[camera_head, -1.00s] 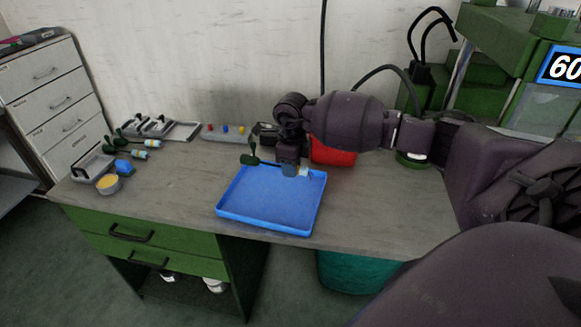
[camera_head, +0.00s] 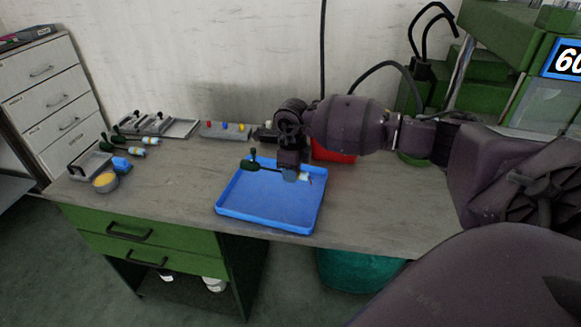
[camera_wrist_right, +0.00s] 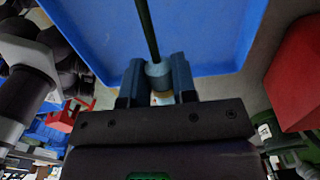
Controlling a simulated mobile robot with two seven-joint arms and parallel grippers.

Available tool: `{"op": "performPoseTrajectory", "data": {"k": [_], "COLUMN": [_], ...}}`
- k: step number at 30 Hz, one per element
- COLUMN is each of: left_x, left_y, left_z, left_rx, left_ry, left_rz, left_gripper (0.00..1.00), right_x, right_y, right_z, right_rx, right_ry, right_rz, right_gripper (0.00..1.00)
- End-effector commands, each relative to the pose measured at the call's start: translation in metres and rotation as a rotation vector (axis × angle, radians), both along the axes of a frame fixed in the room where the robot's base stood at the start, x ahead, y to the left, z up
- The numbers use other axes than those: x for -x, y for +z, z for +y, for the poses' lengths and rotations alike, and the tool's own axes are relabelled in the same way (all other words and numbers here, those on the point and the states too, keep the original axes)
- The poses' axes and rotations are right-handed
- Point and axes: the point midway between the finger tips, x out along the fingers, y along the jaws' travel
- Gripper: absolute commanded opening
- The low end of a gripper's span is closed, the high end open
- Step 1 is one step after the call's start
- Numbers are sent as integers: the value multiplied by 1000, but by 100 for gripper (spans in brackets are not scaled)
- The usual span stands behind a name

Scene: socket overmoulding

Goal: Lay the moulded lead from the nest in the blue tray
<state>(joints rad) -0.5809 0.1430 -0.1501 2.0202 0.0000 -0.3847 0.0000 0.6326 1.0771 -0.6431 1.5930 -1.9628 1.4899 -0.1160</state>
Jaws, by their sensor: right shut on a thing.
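The blue tray (camera_head: 270,215) lies on the grey bench near its front edge. My right gripper (camera_head: 290,176) is over the tray's back right part, pointing down. It is shut on the moulded lead (camera_head: 265,168), which has a dark green plug end to the left and a pale end at the gripper. In the right wrist view, the two fingers (camera_wrist_right: 158,80) grip the lead's light blue-grey moulded part (camera_wrist_right: 157,72), and a dark cable (camera_wrist_right: 147,28) runs away over the blue tray (camera_wrist_right: 205,40). I cannot tell whether the lead touches the tray floor. My left gripper is not in view.
A red bin (camera_head: 333,152) stands behind the tray at its right. Other leads (camera_head: 140,147), a yellow-topped round pot (camera_head: 105,182) and a blue block (camera_head: 121,163) are at the bench's left. A grey strip with coloured buttons (camera_head: 225,130) is at the back.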

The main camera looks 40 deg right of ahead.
Motion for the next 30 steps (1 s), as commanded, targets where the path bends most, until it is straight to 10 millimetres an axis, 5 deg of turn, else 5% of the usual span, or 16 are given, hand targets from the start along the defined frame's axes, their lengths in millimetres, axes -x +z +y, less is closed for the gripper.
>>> {"op": "performPoseTrajectory", "data": {"k": [30], "left_x": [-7], "left_y": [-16], "left_z": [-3], "left_rx": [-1], "left_ry": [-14], "left_rz": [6], "left_gripper": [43], "right_x": [0], "right_y": [-64], "right_z": [0], "right_rx": [0], "right_ry": [0], "right_rz": [0], "right_gripper": [0]}}
